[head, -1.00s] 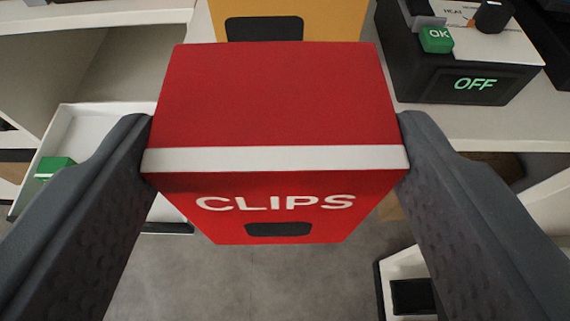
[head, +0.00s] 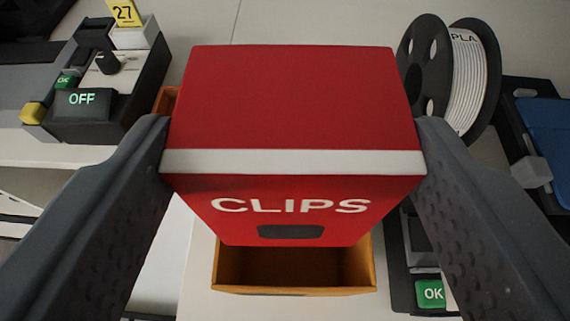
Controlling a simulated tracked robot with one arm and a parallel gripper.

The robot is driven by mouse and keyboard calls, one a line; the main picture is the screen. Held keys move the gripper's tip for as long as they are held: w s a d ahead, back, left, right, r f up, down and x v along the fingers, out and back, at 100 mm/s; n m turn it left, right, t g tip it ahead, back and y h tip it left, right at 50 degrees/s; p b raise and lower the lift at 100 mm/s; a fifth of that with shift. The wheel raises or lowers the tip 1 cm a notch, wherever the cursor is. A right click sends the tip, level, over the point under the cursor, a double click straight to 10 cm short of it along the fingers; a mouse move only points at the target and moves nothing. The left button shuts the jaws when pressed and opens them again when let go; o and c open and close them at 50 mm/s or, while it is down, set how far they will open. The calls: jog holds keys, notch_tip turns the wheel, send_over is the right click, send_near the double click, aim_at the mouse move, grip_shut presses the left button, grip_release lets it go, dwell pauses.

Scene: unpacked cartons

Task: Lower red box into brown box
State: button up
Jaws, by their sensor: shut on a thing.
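The red box (head: 290,100), with a white band and the word CLIPS on its front, is held upright in the middle of the head view. My gripper (head: 293,165) is shut on it, one dark finger against each side. An open, empty-looking orange-brown box (head: 295,291) shows below and behind the red box. Its front wall and part of its inside are visible; the red box hides the rest. The red box appears above it, but I cannot tell the height between them.
A black device reading OFF (head: 82,99) stands at the left, with an orange-brown piece (head: 165,100) beside it. A white filament spool (head: 466,80) stands at the right.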

aim_at(300, 229)
jog(key=shift+d+f, duration=0.2)
jog(key=shift+f, duration=0.7)
jog(key=shift+f+b, duration=0.35)
jog(key=shift+f, duration=0.9)
jog(key=shift+f, duration=0.25)
notch_tip(300, 229, down, 6)
jog(key=b, duration=0.2)
jog(key=shift+f+b, duration=0.15)
jog(key=shift+b, duration=0.2)
dwell(0.3)
jog(key=o, duration=1.1)
jog(key=shift+r+p, duration=1.05)
jog(key=shift+r, duration=4.4)
jog(key=shift+r, duration=0.1)
